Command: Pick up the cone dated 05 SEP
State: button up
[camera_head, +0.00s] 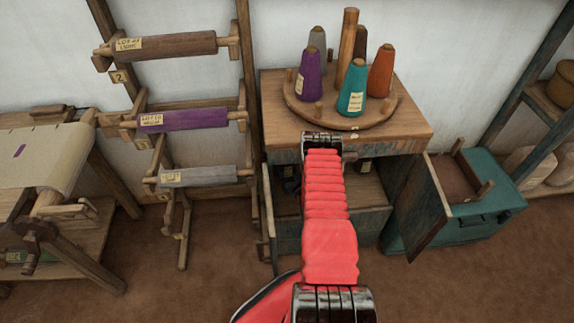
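Several thread cones stand on a round wooden tray (297,104) with a tall wooden post (348,35) at its middle. A purple cone (311,68) at left and a teal cone (354,82) at front carry pale labels whose writing is too small to read. An orange-brown cone (382,72) stands at right. A grey cone (317,40) and a partly hidden dark brown cone (361,41) stand at the back. I cannot tell which is dated 05 SEP. My gripper (321,138) is at the table's front edge, below the tray in the picture; its fingers cannot be made out.
The tray sits on a wooden cabinet (415,132) with an open lower space holding dark items. An open door panel (415,205) and a teal chest (480,210) are at right. A rack with labelled rollers (185,119) stands at left. The wall is close behind.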

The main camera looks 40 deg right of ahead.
jog(key=shift+x, duration=1.1)
jog(key=shift+c, duration=0.6)
jog(key=c, duration=1.5)
